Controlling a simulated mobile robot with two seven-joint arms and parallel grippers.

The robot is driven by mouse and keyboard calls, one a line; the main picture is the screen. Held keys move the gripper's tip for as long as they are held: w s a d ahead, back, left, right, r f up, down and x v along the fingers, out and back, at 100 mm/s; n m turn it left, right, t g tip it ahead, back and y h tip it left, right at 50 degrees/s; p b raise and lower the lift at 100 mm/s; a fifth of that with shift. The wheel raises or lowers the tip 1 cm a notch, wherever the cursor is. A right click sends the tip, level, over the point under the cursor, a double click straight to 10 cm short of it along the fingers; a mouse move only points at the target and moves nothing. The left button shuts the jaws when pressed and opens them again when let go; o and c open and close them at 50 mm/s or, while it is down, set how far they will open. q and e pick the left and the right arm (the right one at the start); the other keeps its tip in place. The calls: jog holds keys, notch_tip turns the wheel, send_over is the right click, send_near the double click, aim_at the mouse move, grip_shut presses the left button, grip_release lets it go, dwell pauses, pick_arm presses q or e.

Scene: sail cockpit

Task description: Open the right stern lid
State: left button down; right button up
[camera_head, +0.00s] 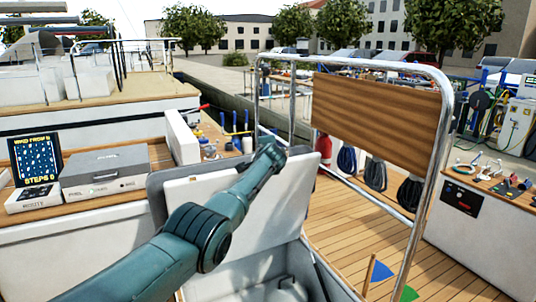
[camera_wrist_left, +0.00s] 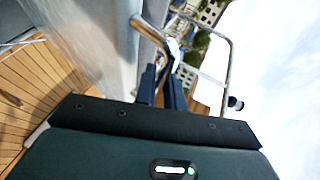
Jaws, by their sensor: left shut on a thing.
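The right stern lid (camera_head: 285,205), a pale panel with a grey rim, stands raised and tilted up above an open locker (camera_head: 250,284). My left arm crosses in front of the lid and hides part of it. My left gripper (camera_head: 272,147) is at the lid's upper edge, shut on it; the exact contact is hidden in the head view. In the left wrist view the gripper's two dark fingers (camera_wrist_left: 162,86) are close together beside the grey panel of the lid (camera_wrist_left: 85,25). My right gripper is in neither view.
A steel rail frame (camera_head: 437,120) with a wooden board (camera_head: 375,108) and hanging rope coils (camera_head: 376,173) stands right of the lid. A grey case (camera_head: 104,170) and a screen (camera_head: 35,157) sit on the left bench. Wooden deck (camera_head: 450,265) lies at right.

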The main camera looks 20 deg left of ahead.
pick_arm(q)
jog(key=shift+f, duration=0.15)
jog(key=c, duration=1.7)
grip_release()
jog(key=shift+o, duration=1.1)
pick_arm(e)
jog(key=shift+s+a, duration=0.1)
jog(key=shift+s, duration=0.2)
pick_arm(q)
jog(key=p+v, duration=0.2)
jog(key=v, duration=1.1)
jog(key=shift+r, duration=0.35)
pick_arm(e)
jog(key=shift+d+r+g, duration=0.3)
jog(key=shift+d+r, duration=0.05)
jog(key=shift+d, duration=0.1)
